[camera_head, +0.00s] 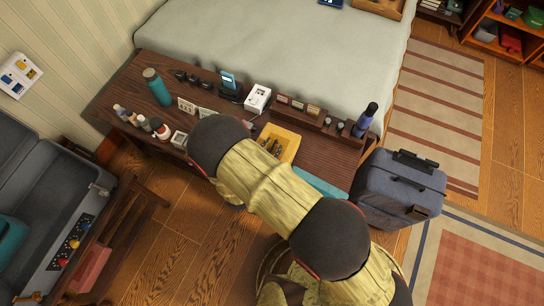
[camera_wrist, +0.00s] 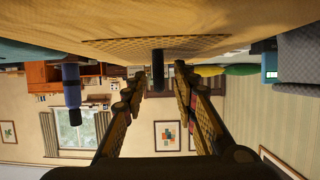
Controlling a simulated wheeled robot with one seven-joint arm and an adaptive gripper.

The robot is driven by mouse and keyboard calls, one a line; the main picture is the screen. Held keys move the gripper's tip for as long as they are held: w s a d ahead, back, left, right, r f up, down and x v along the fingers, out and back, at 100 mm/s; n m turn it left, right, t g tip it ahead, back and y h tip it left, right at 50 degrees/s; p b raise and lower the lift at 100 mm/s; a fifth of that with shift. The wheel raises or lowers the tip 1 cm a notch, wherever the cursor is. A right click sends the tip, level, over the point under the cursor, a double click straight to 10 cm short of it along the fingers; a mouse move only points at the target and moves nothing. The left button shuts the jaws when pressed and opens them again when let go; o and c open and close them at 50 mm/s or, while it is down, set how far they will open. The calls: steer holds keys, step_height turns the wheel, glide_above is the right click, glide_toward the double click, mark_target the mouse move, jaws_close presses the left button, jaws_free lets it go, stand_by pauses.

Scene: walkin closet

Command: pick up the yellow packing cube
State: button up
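The yellow packing cube (camera_head: 291,142) lies on the dark wooden table, near the middle of its front side. My arm crosses in front of it and hides part of it. In the wrist view, which is upside down, its tan-yellow face with a mesh panel (camera_wrist: 160,43) appears to fill the top edge, very close. In the head view small finger-like parts show against the cube.
A teal flat item (camera_head: 318,183) lies just right of the cube. A white box (camera_head: 257,98), a blue bottle (camera_head: 366,118), a wooden rack (camera_head: 300,108) and a teal bottle (camera_head: 157,87) stand on the table. A grey suitcase (camera_head: 398,190) stands at the table's right end.

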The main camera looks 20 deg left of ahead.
steer(key=shift+c, duration=0.2)
jaws_close()
stand_by(1.1)
